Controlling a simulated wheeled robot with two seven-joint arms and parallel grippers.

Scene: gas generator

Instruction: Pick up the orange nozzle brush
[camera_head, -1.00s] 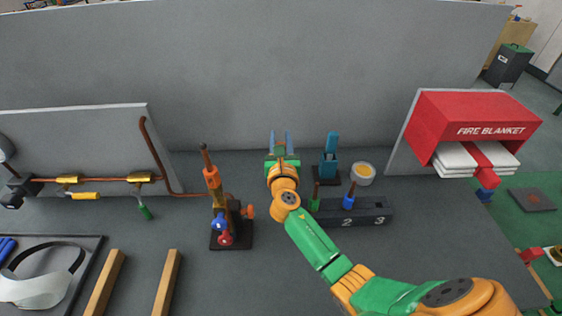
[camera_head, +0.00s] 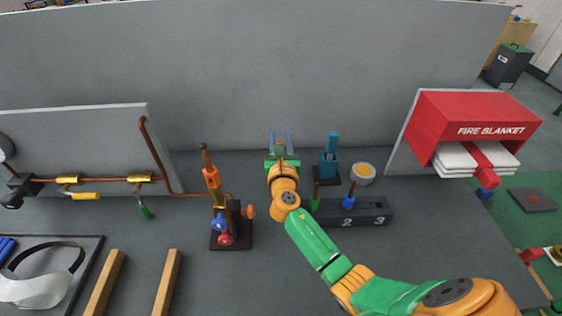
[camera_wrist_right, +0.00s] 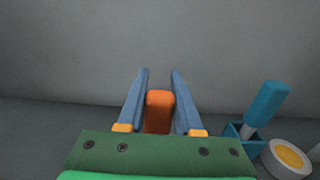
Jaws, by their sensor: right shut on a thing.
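The orange nozzle brush (camera_wrist_right: 159,110) stands between the two blue fingers of my right gripper (camera_wrist_right: 159,100) in the right wrist view, where only its orange handle shows. The fingers of my right gripper (camera_head: 281,141) are shut on it. In the head view, the gripper and wrist hide the brush, near the back wall at the middle of the bench. My left gripper is not in view.
A teal tool (camera_head: 332,144) stands in a blue holder (camera_head: 327,171) right of my gripper, beside a white tub (camera_head: 363,174). A dark numbered block (camera_head: 373,210) lies in front. A torch on a stand (camera_head: 232,236) is to the left. The grey wall (camera_head: 300,75) rises behind.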

